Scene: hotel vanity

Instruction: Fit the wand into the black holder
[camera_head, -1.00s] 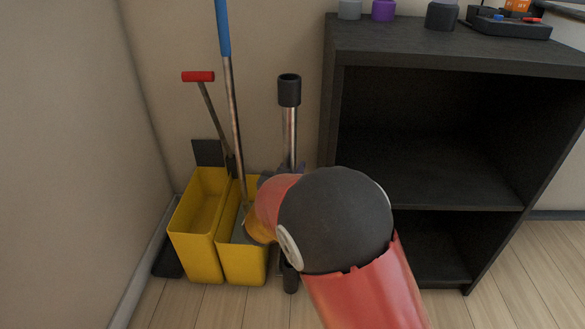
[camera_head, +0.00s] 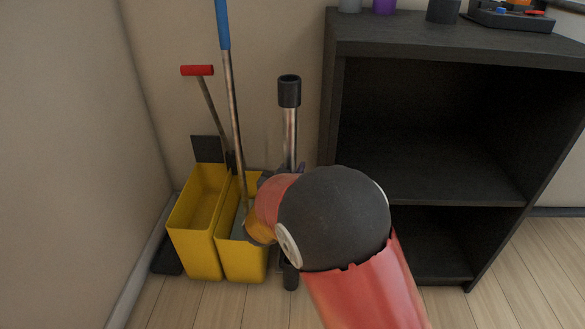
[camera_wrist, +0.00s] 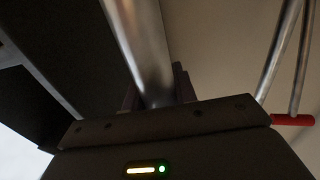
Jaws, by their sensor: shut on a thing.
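The wand (camera_head: 290,135) is a metal tube with a black sleeve on top and a black lower end (camera_head: 291,276) near the floor. It stands about upright between the yellow buckets and the shelf unit. My gripper (camera_wrist: 157,100) is shut on the wand's metal shaft, which also shows in the wrist view (camera_wrist: 141,45). In the head view my red and black arm hides most of the gripper and the wand's middle. I cannot tell for sure which thing is the black holder; a dark cup-like piece (camera_head: 443,11) stands on the shelf top, cut by the picture's edge.
Two joined yellow buckets (camera_head: 203,240) stand left of the wand, with a blue-handled pole (camera_head: 233,100) and a red-handled rod (camera_head: 198,71). The black shelf unit (camera_head: 435,50) is close on the right, its shelves empty. A purple cup (camera_head: 384,7) and black tray (camera_head: 510,20) are on top.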

